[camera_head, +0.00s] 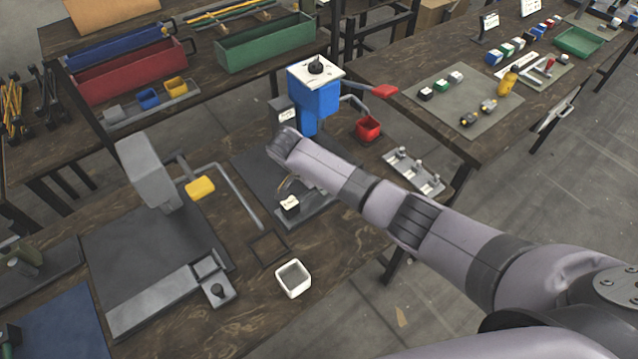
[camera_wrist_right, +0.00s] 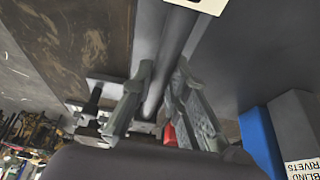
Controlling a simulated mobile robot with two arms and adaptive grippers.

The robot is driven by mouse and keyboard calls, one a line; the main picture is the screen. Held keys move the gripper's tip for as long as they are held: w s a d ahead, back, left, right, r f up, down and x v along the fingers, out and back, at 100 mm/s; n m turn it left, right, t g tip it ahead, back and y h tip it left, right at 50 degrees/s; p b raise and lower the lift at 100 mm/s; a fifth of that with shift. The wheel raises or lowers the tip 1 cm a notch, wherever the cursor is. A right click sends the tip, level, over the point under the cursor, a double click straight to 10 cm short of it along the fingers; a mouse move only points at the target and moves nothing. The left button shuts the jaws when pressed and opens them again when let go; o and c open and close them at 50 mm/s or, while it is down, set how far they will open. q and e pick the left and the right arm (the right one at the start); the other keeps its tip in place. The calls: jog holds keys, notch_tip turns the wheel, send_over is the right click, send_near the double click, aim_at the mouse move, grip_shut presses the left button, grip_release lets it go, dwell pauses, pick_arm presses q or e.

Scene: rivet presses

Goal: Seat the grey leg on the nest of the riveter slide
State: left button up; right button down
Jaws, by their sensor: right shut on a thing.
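The grey leg (camera_wrist_right: 174,45) is a dark grey bar running between the fingers of my right gripper (camera_wrist_right: 165,66) in the right wrist view. The gripper is shut on it. In the head view my wrist is in front of the blue riveter (camera_head: 316,100), and the arm hides most of the fingers and leg. A small white piece (camera_head: 290,203) with a dark top stands on the riveter's grey base below my wrist. A white piece (camera_wrist_right: 200,4) also shows at the top edge of the wrist view, beside the leg. I cannot make out the nest or its contact with the leg. My left gripper is not in view.
A grey press (camera_head: 148,170) with a yellow handle stands at the left. A white open box (camera_head: 293,279) sits near the table's front edge. A red cup (camera_head: 368,129) and a grey tray of fixtures (camera_head: 413,172) lie right of the riveter.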

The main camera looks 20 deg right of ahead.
jog(key=shift+f, duration=0.2)
jog(key=c, duration=1.5)
grip_release()
